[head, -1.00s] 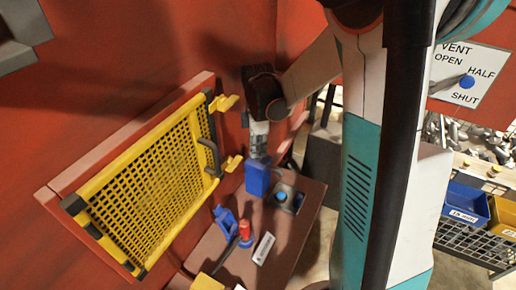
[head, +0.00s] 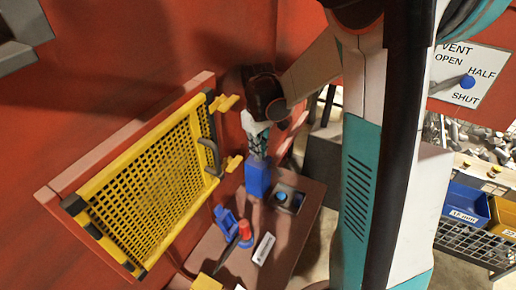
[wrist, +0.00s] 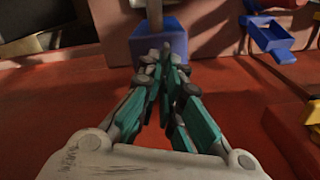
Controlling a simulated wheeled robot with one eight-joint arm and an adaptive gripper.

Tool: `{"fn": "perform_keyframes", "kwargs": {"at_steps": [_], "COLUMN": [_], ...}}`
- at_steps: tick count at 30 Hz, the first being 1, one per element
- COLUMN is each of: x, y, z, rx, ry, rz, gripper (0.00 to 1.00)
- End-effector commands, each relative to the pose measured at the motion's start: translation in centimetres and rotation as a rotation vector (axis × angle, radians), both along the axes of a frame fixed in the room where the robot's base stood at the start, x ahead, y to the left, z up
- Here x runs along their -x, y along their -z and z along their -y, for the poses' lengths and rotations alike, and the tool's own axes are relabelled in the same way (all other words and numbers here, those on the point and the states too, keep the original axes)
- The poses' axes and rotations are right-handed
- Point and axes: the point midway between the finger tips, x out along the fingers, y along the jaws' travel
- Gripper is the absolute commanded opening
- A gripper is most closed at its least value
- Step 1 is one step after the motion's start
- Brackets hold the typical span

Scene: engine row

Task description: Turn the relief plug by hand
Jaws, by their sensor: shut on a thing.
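My gripper (head: 258,152) points down at a blue block (head: 257,180) beside the red wall. In the wrist view its teal fingers (wrist: 163,60) are drawn together, with the tips at the near side of the blue block (wrist: 160,48). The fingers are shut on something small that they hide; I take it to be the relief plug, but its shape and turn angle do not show. A grey post stands by the block in the wrist view.
An open yellow mesh guard (head: 160,190) stands left of my gripper. A red knob (head: 246,229), a blue bracket (head: 224,216) and a white label (head: 264,248) sit on the red ledge. A recess with a blue button (head: 281,197) lies to the right. Bins stand far right.

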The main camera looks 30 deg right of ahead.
Motion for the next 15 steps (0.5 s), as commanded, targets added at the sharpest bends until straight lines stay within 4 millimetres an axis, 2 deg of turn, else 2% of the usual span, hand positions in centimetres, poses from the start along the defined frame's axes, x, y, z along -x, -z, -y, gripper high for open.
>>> {"fn": "perform_keyframes", "kwargs": {"at_steps": [15], "x": [-0.08], "y": [-0.10], "z": [0.03], "rx": [0.001], "ry": [0.491], "rz": [0.001], "gripper": [0.00]}}
